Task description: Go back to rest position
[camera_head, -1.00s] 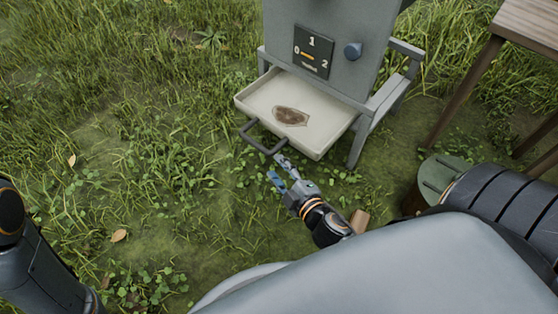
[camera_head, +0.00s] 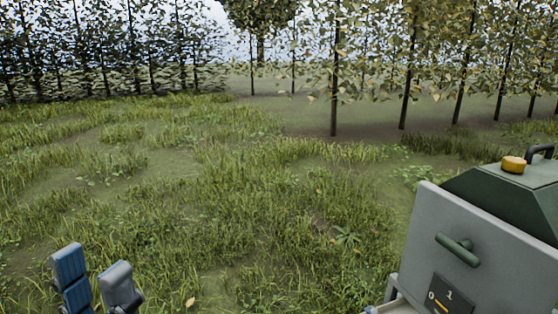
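My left gripper (camera_head: 92,266) shows at the bottom left corner, over the grass. Its two fingers stand upright and apart, one with a blue pad and one grey, with nothing between them. My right gripper is out of the picture. The grey machine (camera_head: 420,238) stands at the lower right, apart from my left gripper. Its front has a green handle (camera_head: 458,250) and a dark number plate (camera_head: 452,296) that is cut off by the lower edge. The machine's drawer is out of view.
Open grass (camera_head: 220,220) fills the middle. Rows of thin trees (camera_head: 333,75) stand far behind.

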